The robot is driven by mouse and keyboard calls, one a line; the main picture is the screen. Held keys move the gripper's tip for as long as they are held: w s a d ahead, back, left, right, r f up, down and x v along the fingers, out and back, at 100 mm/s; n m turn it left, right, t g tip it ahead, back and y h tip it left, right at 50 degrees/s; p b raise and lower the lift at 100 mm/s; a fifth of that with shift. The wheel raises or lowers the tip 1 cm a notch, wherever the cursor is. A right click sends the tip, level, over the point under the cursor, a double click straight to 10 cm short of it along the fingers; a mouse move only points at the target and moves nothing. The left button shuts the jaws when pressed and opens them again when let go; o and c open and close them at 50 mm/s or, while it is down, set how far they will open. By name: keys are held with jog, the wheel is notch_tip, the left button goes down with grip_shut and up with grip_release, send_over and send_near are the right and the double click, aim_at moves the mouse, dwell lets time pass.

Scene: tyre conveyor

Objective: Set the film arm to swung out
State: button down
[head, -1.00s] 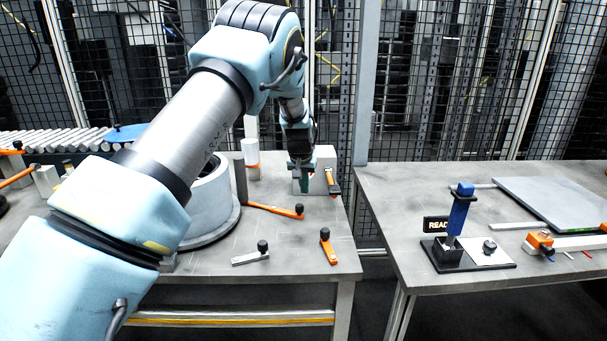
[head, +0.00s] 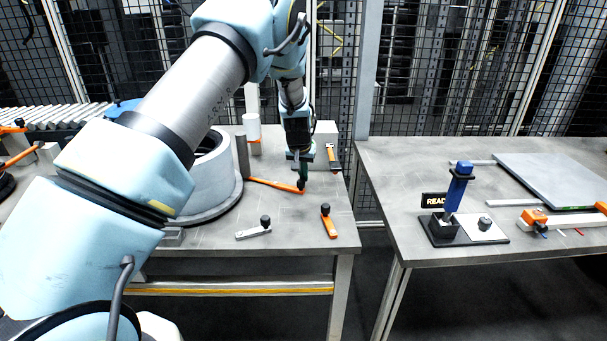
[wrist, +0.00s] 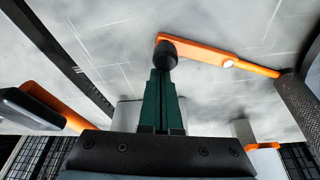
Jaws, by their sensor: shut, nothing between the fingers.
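The film arm appears to be the long orange bar (head: 272,185) with a black knob at its free end. It reaches right from the foot of a dark upright post (head: 243,157) beside the round grey turntable. In the wrist view the orange bar (wrist: 205,52) runs from the black knob (wrist: 166,54) to the post at right. My gripper (head: 303,178) is over the knob end, fingers pointing down. The wrist view shows its green fingers (wrist: 163,80) shut together, with nothing between them. Their tips overlap the knob; I cannot tell whether they touch.
A grey lever (head: 254,231) and a short orange lever (head: 328,223) with black knobs lie near the table front. A grey box (head: 326,138) with an orange handle stands behind my gripper. A gap separates the right-hand table (head: 400,185).

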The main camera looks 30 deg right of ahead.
jog(key=shift+a, duration=0.1)
jog(key=m+b, duration=0.1)
jog(key=s+a+m+b, duration=0.1)
jog(key=b, duration=0.1)
jog(key=a+m+g+b, duration=0.1)
jog(key=shift+s+f+m+h+b, duration=0.25)
jog(key=shift+s+m+h+b, duration=0.05)
jog(key=shift+s+h+b, duration=0.1)
jog(key=a+m+b, duration=0.1)
jog(key=s+a+m, duration=0.1)
jog(key=shift+r+m+g+b, duration=0.1)
jog(key=shift+m+g+b, duration=0.2)
jog(key=shift+g+b, duration=0.1)
jog(key=a+m, duration=0.2)
jog(key=shift+s+r+m+g+h+b, duration=0.1)
jog(key=shift+s+m+g+h+b, duration=0.2)
jog(key=shift+s+g+b, duration=0.1)
jog(key=shift+a+m+g, duration=0.4)
jog(key=shift+a+m, duration=0.35)
jog(key=shift+m, duration=0.35)
jog(key=shift+a, duration=0.7)
